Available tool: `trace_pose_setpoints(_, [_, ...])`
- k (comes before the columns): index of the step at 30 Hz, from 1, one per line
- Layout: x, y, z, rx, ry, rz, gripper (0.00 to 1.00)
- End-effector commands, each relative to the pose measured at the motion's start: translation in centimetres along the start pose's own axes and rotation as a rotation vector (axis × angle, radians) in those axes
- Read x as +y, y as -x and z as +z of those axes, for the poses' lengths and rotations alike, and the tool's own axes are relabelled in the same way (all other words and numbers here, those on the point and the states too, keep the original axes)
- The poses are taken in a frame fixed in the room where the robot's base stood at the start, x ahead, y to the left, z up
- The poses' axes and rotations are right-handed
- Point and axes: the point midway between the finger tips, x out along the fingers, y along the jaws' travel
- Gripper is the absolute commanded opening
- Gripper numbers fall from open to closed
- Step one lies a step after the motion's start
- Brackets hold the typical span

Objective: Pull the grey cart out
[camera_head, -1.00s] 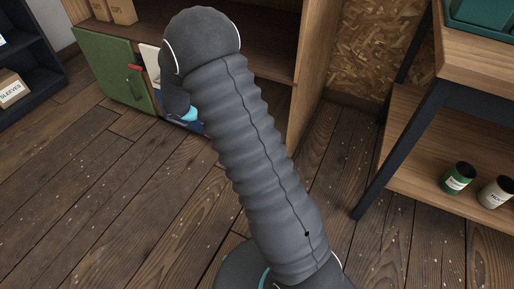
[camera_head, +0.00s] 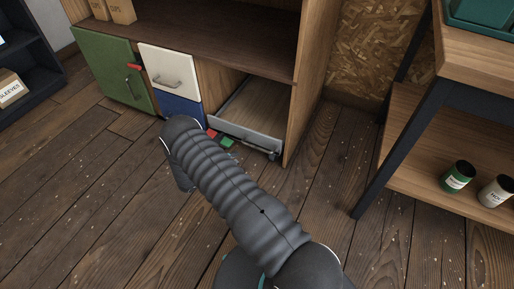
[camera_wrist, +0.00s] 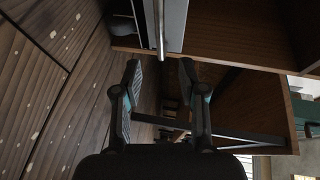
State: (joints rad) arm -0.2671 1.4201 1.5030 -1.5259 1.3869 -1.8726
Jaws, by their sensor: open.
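The grey cart (camera_head: 243,134) sits low in the right bay of the wooden cabinet, with a grey front and a bare wooden inside. In the wrist view its grey front (camera_wrist: 176,22) shows at the top, with a thin bar-like handle (camera_wrist: 159,32) along it. My gripper (camera_wrist: 159,66) is open and empty. Its two fingertips lie on either side of the line of the bar, whose end shows just ahead of the gap. No contact shows. In the head view my arm hides most of the gripper.
The cabinet also has a green door (camera_head: 112,72), a white drawer (camera_head: 168,68) and a blue panel (camera_head: 180,108). Small red and green pieces (camera_head: 221,138) show near the cart's left front. A table with cans (camera_head: 458,177) stands at right. The wooden floor ahead is open.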

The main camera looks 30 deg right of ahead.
Motion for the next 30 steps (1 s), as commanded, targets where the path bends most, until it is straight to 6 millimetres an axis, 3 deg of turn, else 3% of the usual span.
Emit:
trace_pose_setpoints(21, [0.0,-11.6,-0.1,0.003,-0.002,0.001,0.41])
trace_pose_setpoints(30, [0.0,-13.5,-0.1,0.001,-0.002,0.001,0.41])
